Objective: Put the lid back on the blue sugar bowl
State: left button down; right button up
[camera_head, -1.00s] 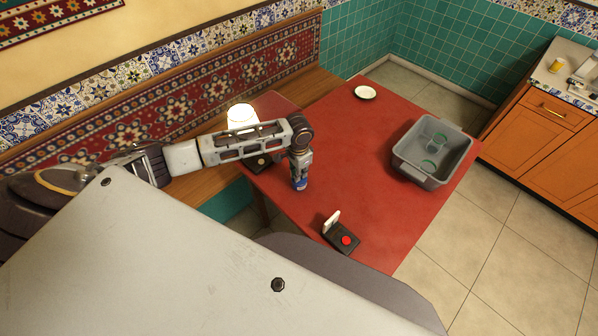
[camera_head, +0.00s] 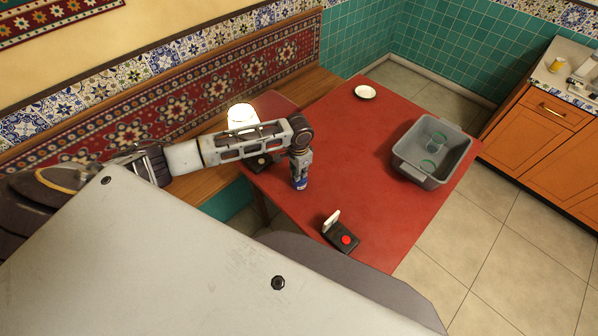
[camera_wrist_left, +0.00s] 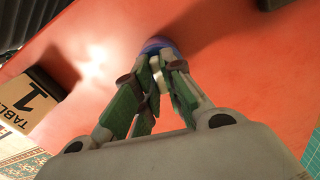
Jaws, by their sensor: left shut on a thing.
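My left gripper (camera_head: 300,176) points down over the left part of the red table. In the left wrist view its green-padded fingers (camera_wrist_left: 154,72) are closed together on a small pale piece, which looks like the lid's knob. A blue rounded thing (camera_wrist_left: 157,44), the lid or the sugar bowl, shows just beyond the fingertips. In the head view only a small blue patch (camera_head: 300,185) shows under the gripper. The fingers hide most of it, so I cannot tell lid from bowl or whether they touch. My right gripper is not in view.
A grey tub (camera_head: 408,166) with green-rimmed glasses stands at the table's right. A white saucer (camera_head: 365,92) lies at the back. A dark box with a red button (camera_head: 346,240) is near the front edge. A bright white lamp (camera_head: 241,116) stands behind my arm. The table's middle is clear.

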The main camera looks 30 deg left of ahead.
pick_arm(q)
jog(key=shift+p, duration=0.35)
dwell(0.4)
dwell(0.3)
jog(key=c, duration=1.4)
grip_release()
jog(key=shift+c, duration=0.2)
jog(key=shift+o, duration=0.5)
jog(key=o, duration=0.4)
jog(key=shift+r, duration=0.1)
